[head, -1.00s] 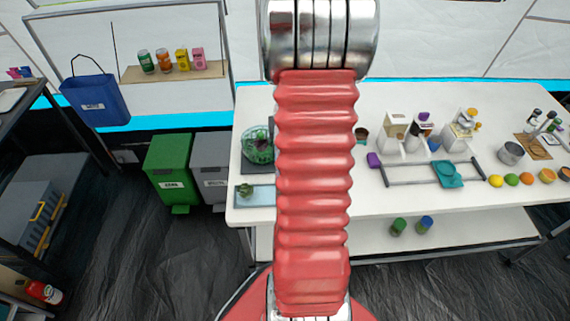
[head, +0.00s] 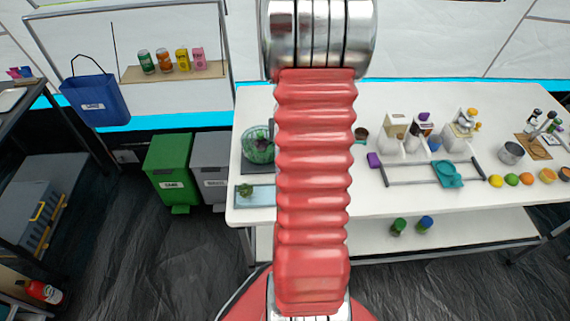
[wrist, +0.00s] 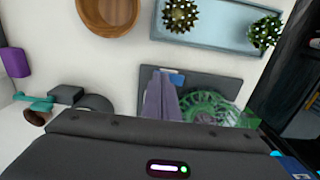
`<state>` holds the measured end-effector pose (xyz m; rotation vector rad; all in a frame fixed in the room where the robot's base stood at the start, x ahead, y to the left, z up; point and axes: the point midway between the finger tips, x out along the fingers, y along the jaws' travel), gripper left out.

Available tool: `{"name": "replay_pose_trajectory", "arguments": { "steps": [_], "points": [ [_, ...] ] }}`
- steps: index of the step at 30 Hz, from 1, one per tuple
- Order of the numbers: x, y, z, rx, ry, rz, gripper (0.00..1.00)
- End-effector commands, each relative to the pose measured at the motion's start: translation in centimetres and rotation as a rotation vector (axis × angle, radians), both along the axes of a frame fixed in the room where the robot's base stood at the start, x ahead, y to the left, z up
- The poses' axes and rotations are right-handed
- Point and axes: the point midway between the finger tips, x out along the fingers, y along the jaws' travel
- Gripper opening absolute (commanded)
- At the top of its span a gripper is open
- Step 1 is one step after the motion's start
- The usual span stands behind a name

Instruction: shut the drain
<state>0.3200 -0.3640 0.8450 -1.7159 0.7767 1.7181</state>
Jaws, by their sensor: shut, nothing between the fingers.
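A translucent green bowl-like thing with a ribbed pattern (head: 258,147) stands on a dark mat on the white table, just left of my red arm. In the wrist view the green bowl (wrist: 208,106) lies low and right of centre, on the same dark mat (wrist: 222,83). My gripper (wrist: 166,80) shows there as greyish-purple finger shapes rising from a dark housing, close together and just left of the bowl. A small blue patch (wrist: 177,78) shows at their tips. I cannot make out a drain for certain. My arm hides the gripper in the head view.
A light blue tray (wrist: 215,27) with spiky plants and a wooden bowl (wrist: 108,12) lie near the mat. Green (head: 168,172) and grey bins stand left of the table.

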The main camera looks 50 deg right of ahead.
Motion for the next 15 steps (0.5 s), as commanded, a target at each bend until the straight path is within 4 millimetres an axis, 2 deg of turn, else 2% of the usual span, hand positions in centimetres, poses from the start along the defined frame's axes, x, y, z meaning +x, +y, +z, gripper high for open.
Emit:
{"name": "replay_pose_trajectory", "arguments": {
  "steps": [15],
  "points": [
    [0.1,-0.1,2.9,-0.002,-0.002,0.000,0.00]
  ]
}}
